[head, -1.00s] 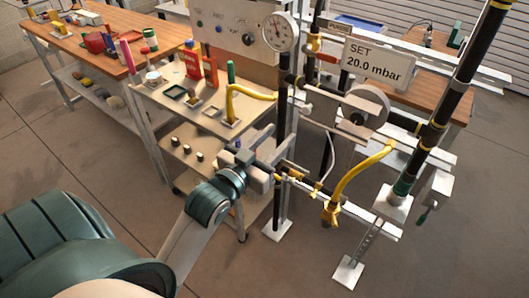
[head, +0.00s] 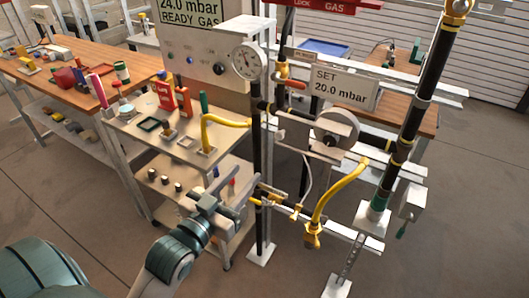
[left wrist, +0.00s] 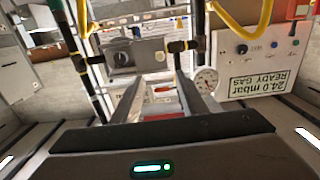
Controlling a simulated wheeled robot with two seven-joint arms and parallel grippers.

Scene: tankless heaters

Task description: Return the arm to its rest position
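My left arm comes in from the lower left in the head view. Its gripper (head: 243,192) is in front of the lower shelf, just left of the black upright pipe (head: 257,155) and the brass fittings on the horizontal pipe (head: 283,203). In the left wrist view the two fingers of the left gripper (left wrist: 160,92) stand apart, with nothing seen held between them. Whether the fingertips touch the pipe in the head view is hard to tell. My right gripper is in neither view.
A pressure gauge (head: 248,60), a "SET 20.0 mbar" sign (head: 340,88) and yellow hoses (head: 335,190) crowd the right side. A tool cart (head: 150,133) stands behind the gripper. A wooden bench (head: 70,65) is at left. The floor (head: 85,190) at left is open.

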